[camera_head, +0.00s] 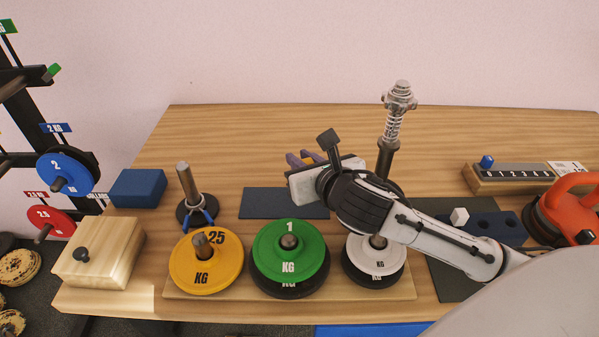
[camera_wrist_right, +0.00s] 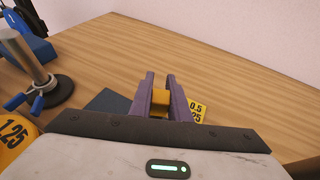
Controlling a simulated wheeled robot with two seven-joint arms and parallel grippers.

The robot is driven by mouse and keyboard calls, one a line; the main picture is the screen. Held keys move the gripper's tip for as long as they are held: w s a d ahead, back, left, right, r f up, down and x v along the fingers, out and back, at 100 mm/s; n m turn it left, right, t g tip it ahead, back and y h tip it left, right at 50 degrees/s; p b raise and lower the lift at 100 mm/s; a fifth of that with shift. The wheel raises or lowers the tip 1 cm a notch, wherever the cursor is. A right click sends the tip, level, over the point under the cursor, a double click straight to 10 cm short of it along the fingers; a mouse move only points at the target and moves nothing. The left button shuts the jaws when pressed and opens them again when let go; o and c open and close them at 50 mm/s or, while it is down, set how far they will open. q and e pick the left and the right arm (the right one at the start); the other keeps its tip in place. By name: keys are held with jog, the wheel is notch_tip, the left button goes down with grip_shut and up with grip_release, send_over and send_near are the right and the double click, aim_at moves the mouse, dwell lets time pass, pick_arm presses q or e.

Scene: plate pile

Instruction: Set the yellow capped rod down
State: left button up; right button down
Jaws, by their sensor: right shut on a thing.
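My right gripper (camera_head: 306,158) is above the table's middle, behind the green plate. In the right wrist view its purple fingers (camera_wrist_right: 160,97) are shut on a yellow piece, the yellow capped rod (camera_wrist_right: 161,98). Only a short yellow part shows between the fingers; the rod's lower end is hidden, and I cannot tell if it touches the table. In the head view the hand hides the rod. A yellow label with black digits (camera_wrist_right: 197,111) shows just right of the fingers. My left gripper is not in view.
A dark mat (camera_head: 272,204) lies below the hand. A steel post (camera_head: 186,184) with a blue-handled collar stands left; a spring post (camera_head: 393,120) stands right. Yellow (camera_head: 187,272), green (camera_head: 270,250) and white (camera_head: 362,262) plates line the front. The back table is clear.

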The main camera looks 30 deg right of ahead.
notch_tip(320, 180, down, 3)
jog(key=shift+r, duration=0.1)
jog(key=c, duration=1.7)
grip_release()
jog(key=shift+f, duration=0.25)
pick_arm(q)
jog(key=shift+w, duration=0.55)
pick_arm(e)
jog(key=shift+o, duration=0.2)
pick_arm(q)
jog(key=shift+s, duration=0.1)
pick_arm(e)
jog(key=shift+r, duration=0.15)
